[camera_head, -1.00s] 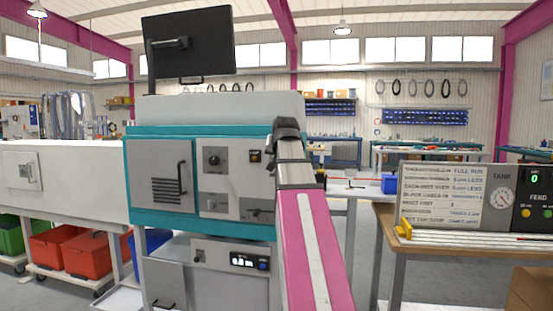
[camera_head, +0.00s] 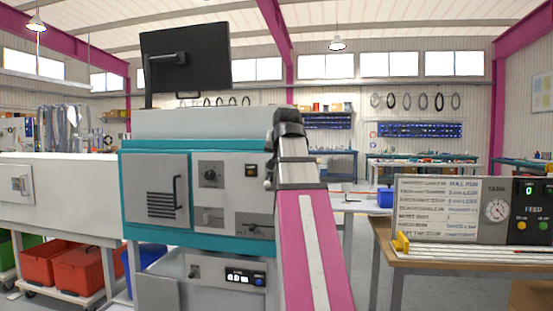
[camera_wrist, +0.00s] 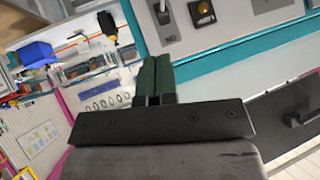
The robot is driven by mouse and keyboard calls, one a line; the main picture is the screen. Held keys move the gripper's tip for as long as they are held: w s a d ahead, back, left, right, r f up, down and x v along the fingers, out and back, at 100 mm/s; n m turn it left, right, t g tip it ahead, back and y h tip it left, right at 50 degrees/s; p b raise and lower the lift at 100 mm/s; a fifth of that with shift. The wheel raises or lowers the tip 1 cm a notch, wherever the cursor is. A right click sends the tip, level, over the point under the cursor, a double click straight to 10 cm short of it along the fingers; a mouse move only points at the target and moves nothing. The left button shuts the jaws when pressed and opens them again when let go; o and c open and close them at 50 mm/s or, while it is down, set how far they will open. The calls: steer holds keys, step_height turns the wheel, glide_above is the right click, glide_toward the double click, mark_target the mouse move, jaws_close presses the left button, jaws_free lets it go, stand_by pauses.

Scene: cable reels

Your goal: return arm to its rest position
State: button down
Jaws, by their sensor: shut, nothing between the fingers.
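My arm rises in the head view as a pink and white link with a grey and black wrist in front of the machine's right side. My gripper shows in the wrist view (camera_wrist: 153,80) with its two dark green fingers together and nothing between them. In the head view the fingers cannot be made out. The grey and teal machine (camera_head: 212,242) stands behind the arm, and its control panel (camera_wrist: 215,30) is close by in the wrist view. I see no contact between gripper and machine.
A wooden table (camera_head: 392,238) at the right carries a sign board (camera_head: 437,205) and a tank gauge panel (camera_head: 505,212). Red bins (camera_head: 50,262) sit on a cart at the left. A black monitor (camera_head: 187,62) stands above the machine. Floor shows between machine and table.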

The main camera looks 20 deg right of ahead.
steer(key=shift+f, duration=0.1)
stand_by(0.3)
steer(key=w+a+f+n+g+y, duration=0.1)
steer(key=w+a+f+g, duration=0.15)
steer(key=f, duration=0.95)
steer(key=w+a+f+n+g, duration=0.1)
steer(key=w+a+f, duration=0.15)
steer(key=f, duration=0.95)
steer(key=w+a+f+g+y, duration=0.1)
steer(key=a+f+g, duration=0.15)
steer(key=f, duration=0.95)
steer(key=s+a+f+n+g, duration=0.1)
steer(key=s+a+f, duration=0.2)
steer(key=f, duration=0.7)
steer(key=s+a+f+n+g, duration=0.1)
steer(key=s+a+f, duration=0.2)
steer(key=f, duration=0.8)
steer(key=s+a+f+n+g, duration=0.1)
steer(key=s+a+f+g, duration=0.1)
steer(key=s+f, duration=0.4)
step_height(320, 180, down, 5)
steer(key=shift+s+a+r, duration=0.15)
steer(key=shift+s+a, duration=0.2)
steer(key=shift+a, duration=0.45)
